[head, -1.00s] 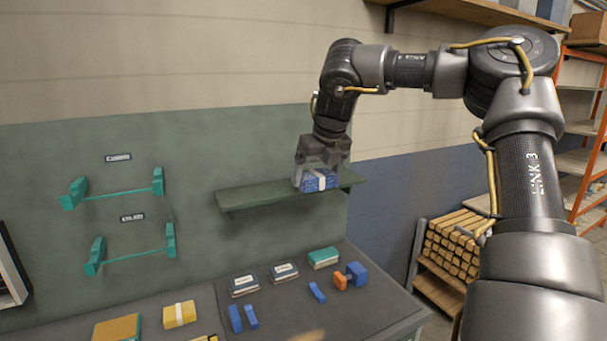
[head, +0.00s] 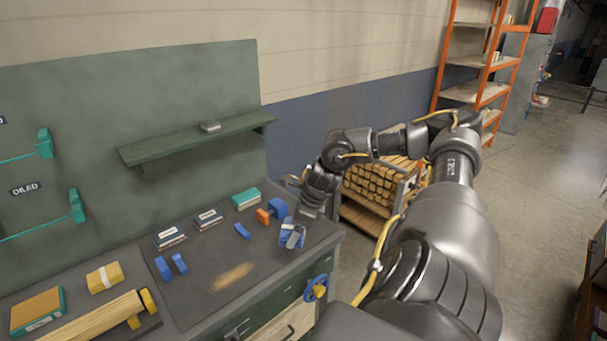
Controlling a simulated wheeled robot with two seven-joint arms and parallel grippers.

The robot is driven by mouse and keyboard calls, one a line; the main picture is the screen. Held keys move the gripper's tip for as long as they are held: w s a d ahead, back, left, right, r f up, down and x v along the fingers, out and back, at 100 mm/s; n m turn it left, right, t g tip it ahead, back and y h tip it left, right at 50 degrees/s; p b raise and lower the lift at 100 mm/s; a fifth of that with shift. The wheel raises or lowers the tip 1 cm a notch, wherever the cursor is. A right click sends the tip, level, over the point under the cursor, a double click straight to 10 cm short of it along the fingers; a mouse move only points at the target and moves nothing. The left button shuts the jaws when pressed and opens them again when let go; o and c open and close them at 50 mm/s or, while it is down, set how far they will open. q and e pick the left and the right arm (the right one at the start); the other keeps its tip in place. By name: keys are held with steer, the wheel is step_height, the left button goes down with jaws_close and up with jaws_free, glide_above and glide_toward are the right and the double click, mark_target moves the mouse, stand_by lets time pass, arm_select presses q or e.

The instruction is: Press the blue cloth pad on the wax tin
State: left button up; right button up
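The blue cloth pad (head: 286,234), with a pale band, is between the fingers of my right gripper (head: 294,236), over the right end of the bench mat. The fingers hide part of the pad, and I cannot tell whether it touches the bench. A small flat grey tin (head: 210,126), which looks like the wax tin, sits on the green wall shelf (head: 160,150). The gripper and pad are apart from it, lower and to the right. My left gripper is not in view.
On the bench mat (head: 200,300) are a blue block (head: 278,208), an orange block (head: 262,215), a teal box (head: 246,198), two labelled boxes (head: 208,219) and small blue pieces (head: 242,231). A wood rack (head: 375,190) stands beyond the bench's right end. The shelf is otherwise clear.

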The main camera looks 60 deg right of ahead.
steer(key=a+f+n+g+b, duration=0.1)
steer(key=a+f+n, duration=0.4)
steer(key=a, duration=0.6)
steer(key=w+a+f+n+g+y+b, duration=0.1)
steer(key=a+f+n+g+b, duration=0.1)
steer(key=a+n, duration=0.7)
steer(key=a+f+n+g+b, duration=0.1)
steer(key=a+f+n+g, duration=0.3)
steer(key=a, duration=0.9)
step_height(320, 180, down, 4)
steer(key=n, duration=0.3)
steer(key=shift+w+r+n+y+b, duration=0.2)
steer(key=shift+w+n+y+b, duration=0.1)
steer(key=shift+w+y, duration=0.1)
